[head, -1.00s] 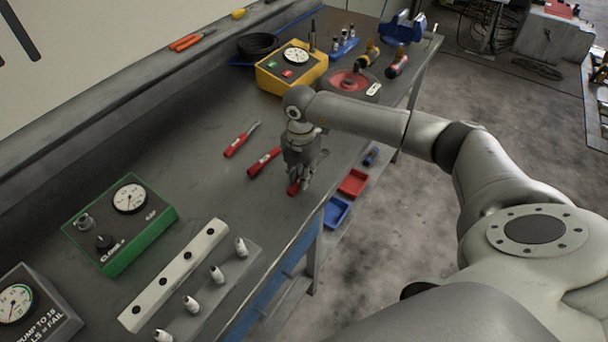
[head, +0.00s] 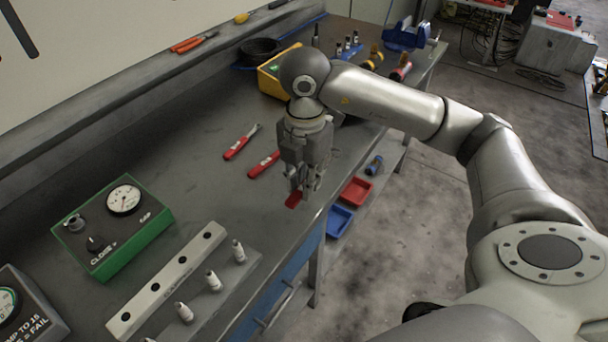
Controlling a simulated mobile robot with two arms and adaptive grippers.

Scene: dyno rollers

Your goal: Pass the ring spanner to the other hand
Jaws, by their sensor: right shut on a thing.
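My right gripper (head: 304,188) is shut on a red-handled tool (head: 293,200), which looks like the ring spanner. Only a short red end shows below the fingers; the rest is hidden by the gripper. The gripper points down and appears to hold it above the bench near the front edge. Two other red-handled tools lie on the bench to the left: one (head: 240,143) with a bare metal end, and one (head: 263,164) partly hidden behind the gripper. My left gripper is not in view.
A green gauge box (head: 125,225) and a pale rail (head: 168,280) beside several white-tipped injectors stand on the near bench. A yellow box (head: 270,78) is partly behind my arm. Red (head: 356,191) and blue (head: 338,221) trays sit below the bench edge.

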